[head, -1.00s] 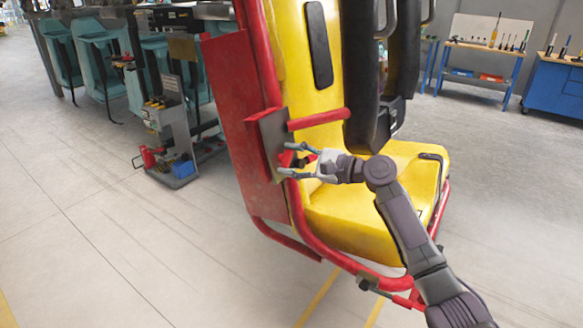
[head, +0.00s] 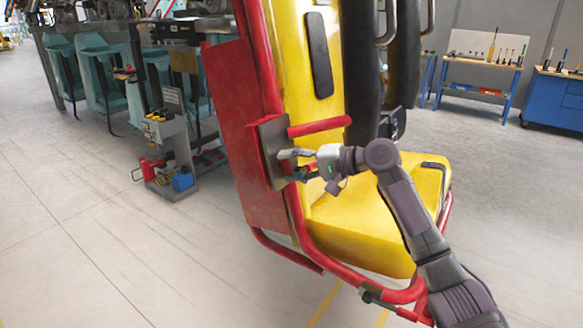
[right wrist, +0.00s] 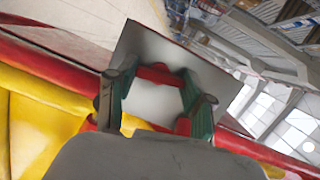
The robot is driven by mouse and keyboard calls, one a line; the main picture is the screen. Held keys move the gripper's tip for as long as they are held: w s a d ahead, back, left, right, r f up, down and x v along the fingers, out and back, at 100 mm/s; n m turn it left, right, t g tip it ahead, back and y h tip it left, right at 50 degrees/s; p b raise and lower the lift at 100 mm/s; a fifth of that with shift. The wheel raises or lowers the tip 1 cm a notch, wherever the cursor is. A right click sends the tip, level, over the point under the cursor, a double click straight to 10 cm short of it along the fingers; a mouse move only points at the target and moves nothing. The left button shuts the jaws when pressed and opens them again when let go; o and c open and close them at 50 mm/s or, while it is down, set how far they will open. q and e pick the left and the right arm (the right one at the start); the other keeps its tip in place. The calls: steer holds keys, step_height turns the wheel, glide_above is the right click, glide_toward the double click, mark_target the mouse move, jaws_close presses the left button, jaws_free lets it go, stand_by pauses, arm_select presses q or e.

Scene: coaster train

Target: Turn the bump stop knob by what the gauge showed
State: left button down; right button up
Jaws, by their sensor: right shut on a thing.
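The bump stop knob (right wrist: 160,75) is red and sits on a grey metal plate (head: 267,140) at the side of the yellow seat. In the head view my right gripper (head: 287,166) reaches it from the right and covers most of it. In the right wrist view the two green-sided fingers of my right gripper (right wrist: 158,92) stand on either side of the red knob in front of the plate, shut on it. Any marks on the knob are hidden or too small to read. I see no gauge reading. My left gripper is not in view.
Red tube rails frame the yellow seat (head: 375,230), with a red panel (head: 232,130) left of the plate. A short red bar (head: 320,126) runs just above my gripper. A tool cart (head: 170,150) stands at the left. The floor between is clear.

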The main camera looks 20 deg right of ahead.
steer(key=n+h, duration=0.1)
steer(key=n, duration=0.4)
steer(key=shift+a+n+h+p, duration=0.1)
steer(key=shift+n+h+p, duration=0.45)
steer(key=shift+n, duration=1.35)
steer(key=shift+f, duration=0.1)
steer(key=o, duration=1.1)
steer(key=shift+s, duration=0.15)
steer(key=shift+o, duration=0.3)
steer(key=shift+r, duration=0.2)
steer(key=v, duration=1.2)
